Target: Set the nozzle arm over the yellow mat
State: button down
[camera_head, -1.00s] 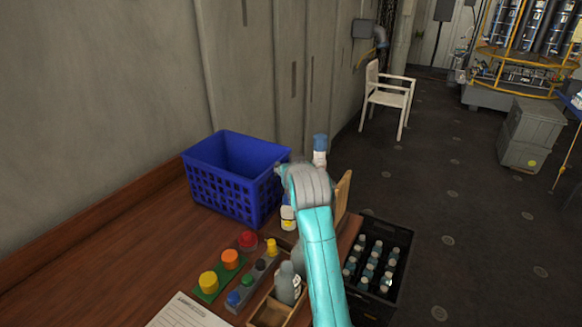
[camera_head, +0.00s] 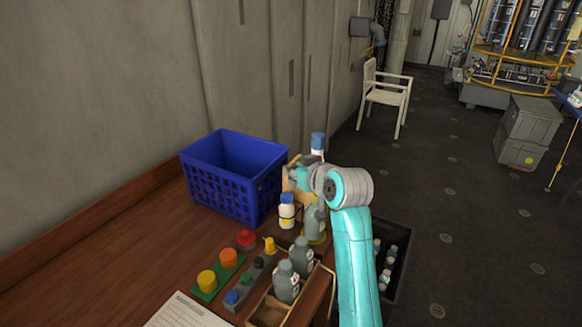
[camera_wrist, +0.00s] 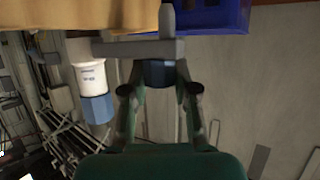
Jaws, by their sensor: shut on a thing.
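My gripper (camera_wrist: 160,78) is shut on a dark blue block-like part (camera_wrist: 158,72). A grey bar with a short peg, seemingly the nozzle arm (camera_wrist: 135,48), crosses just beyond the fingertips in the wrist view. In the head view my gripper (camera_head: 298,178) is beside the blue crate, and my wrist hides most of what it holds. A grey bottle (camera_head: 315,222) stands below my wrist, with a yellow patch, probably the yellow mat (camera_head: 318,241), showing at its base. I cannot tell how the nozzle arm lies relative to this patch.
The blue crate (camera_head: 228,190) stands at the back. A white bottle (camera_head: 287,212) is near it. Grey bottles (camera_head: 287,282) stand in a wooden tray (camera_head: 268,312). Coloured buttons (camera_head: 228,258) lie left. A black crate (camera_head: 398,275) is right of the table.

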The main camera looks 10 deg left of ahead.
jog(key=shift+s+d+n+g+y, duration=0.2)
jog(key=shift+d+n+g+y, duration=0.55)
jog(key=shift+d+n+g, duration=0.3)
jog(key=shift+s+d+n+g+y, duration=0.15)
jog(key=shift+d+n+g+y, duration=0.7)
jog(key=shift+n+g, duration=0.4)
jog(key=shift+s+d+n+g+y, duration=0.2)
jog(key=shift+d+n+g+y, duration=0.5)
jog(key=shift+d+n+g, duration=0.4)
jog(key=shift+a, duration=0.1)
jog(key=c, duration=0.8)
grip_release()
jog(key=shift+c, duration=0.2)
jog(key=v, duration=1.2)
jog(key=shift+f, duration=0.1)
jog(key=shift+f, duration=0.1)
